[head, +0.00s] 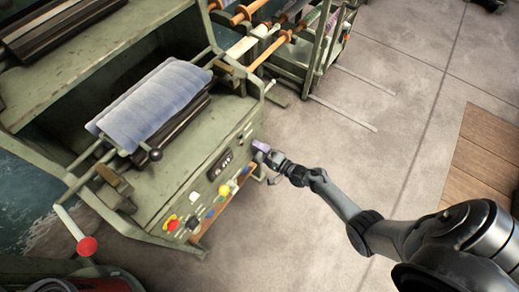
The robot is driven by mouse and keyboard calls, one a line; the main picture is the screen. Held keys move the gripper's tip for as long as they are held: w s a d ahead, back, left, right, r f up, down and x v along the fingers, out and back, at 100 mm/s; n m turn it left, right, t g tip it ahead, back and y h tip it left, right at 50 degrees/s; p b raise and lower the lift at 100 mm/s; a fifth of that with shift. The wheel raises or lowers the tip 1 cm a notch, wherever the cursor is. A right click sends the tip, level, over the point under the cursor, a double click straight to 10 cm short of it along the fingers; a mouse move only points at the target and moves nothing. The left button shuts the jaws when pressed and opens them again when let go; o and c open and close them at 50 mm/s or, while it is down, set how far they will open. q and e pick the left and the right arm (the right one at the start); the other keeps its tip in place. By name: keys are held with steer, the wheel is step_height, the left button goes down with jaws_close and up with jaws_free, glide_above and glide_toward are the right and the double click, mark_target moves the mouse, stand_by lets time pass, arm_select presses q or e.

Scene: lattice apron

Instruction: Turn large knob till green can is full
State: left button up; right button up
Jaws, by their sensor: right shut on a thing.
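My right gripper (268,156) reaches in from the right to the right end of the machine's front panel. It is shut on a small purple piece (260,146), which looks like the large knob, though its shape is mostly hidden by the gripper. I cannot make out a green can in this view. My left gripper is not in view.
The olive-green machine (170,187) carries a grey-blue roll (155,100) on top. Its panel has a dark display (219,165), a red switch (171,225) and several coloured buttons. A red-knobbed lever (87,246) stands at lower left. A rod rack (310,50) stands behind; concrete floor (400,120) is open at right.

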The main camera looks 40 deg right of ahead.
steer(key=shift+m, duration=0.9)
steer(key=o, duration=0.8)
steer(key=shift+s+d+p, duration=0.1)
steer(key=shift+s+p, duration=0.15)
steer(key=shift+p, duration=0.1)
steer(key=p+v, duration=0.2)
steer(key=v, duration=0.8)
steer(key=shift+s, duration=0.1)
